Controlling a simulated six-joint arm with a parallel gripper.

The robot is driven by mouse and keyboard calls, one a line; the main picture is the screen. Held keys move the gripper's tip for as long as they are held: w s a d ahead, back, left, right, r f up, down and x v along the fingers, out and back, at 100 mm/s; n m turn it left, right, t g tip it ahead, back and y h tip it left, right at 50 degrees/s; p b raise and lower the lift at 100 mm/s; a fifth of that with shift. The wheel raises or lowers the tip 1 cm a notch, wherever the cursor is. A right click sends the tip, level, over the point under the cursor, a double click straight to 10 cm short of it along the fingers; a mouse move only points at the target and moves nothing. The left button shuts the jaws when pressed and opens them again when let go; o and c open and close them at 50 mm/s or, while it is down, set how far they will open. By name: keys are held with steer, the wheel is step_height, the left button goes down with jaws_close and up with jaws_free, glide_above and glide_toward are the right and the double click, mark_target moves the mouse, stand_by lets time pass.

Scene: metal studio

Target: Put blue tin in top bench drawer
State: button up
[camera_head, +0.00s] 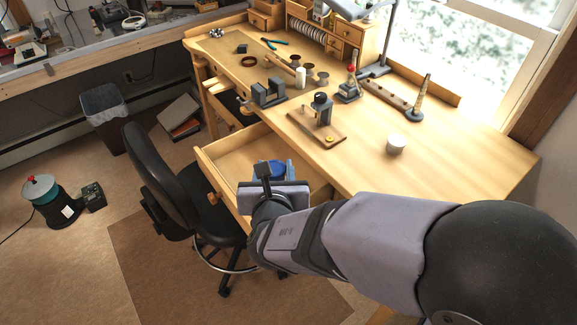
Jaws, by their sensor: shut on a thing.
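The blue tin (279,165) shows as a blue rim and lid just beyond my gripper (268,170). My gripper is shut on the tin, and my gripper's body hides much of it. The top bench drawer (226,163) is pulled out below the front edge of the wooden bench. Its left part shows bare wood inside. The tin is over the drawer's right part in the picture; I cannot tell whether it touches the drawer floor.
The bench (440,161) holds a small vise (268,92), a wooden board with a tool (317,122), a white cup (396,144) and a lamp (377,69). A black chair (157,179) stands close to the drawer's left. The bench's right front is clear.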

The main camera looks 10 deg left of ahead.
steer(key=shift+s+a+f, duration=0.2)
steer(key=shift+a+f, duration=0.1)
steer(key=shift+f, duration=0.05)
steer(key=shift+f+b, duration=0.4)
steer(key=shift+f, duration=4.6)
steer(key=shift+d+f+b, duration=0.1)
steer(key=shift+f+b, duration=0.5)
steer(key=shift+b, duration=0.2)
steer(key=o, duration=1.1)
steer(key=shift+c, duration=0.2)
steer(key=shift+f, duration=0.15)
steer(key=shift+d, duration=0.1)
